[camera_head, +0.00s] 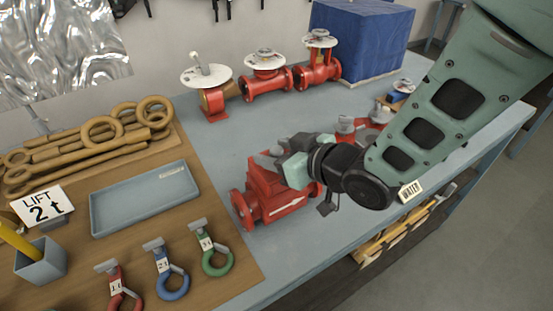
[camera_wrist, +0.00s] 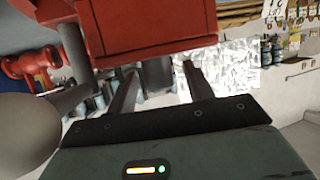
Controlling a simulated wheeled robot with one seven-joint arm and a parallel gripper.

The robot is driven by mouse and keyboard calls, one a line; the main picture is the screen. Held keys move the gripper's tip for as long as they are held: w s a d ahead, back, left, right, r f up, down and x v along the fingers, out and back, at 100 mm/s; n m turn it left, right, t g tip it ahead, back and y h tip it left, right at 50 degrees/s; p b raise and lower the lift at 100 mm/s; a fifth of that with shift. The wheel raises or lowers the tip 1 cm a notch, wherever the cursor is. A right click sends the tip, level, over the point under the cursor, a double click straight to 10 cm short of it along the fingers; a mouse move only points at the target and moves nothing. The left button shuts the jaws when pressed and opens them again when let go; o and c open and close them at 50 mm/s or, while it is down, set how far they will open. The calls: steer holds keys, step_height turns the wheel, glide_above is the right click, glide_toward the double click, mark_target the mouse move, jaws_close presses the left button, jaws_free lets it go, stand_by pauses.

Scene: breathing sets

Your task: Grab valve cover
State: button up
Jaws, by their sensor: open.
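My gripper (camera_head: 272,157) is at the upper part of a red flanged valve body (camera_head: 272,203) on the blue-grey table. It partly hides the top of that body. In the wrist view, the two dark fingers of my gripper (camera_wrist: 160,88) stand apart with nothing visible between their tips. A large red block-like part (camera_wrist: 150,25) fills the top of that view, close to the fingers; I cannot tell whether they touch it. Another red valve part (camera_head: 347,125) sits behind my gripper, partly hidden. I cannot tell which red part is the valve cover.
Several red valves with white round discs (camera_head: 265,62) stand along the back, beside a blue covered box (camera_head: 362,38). At left, a wooden board holds a blue-grey tray (camera_head: 145,198), coloured shackles (camera_head: 172,283) and tan lifting gear (camera_head: 85,145). The table front near the red body is clear.

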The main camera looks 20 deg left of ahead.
jaws_close()
steer(key=shift+r, duration=0.1)
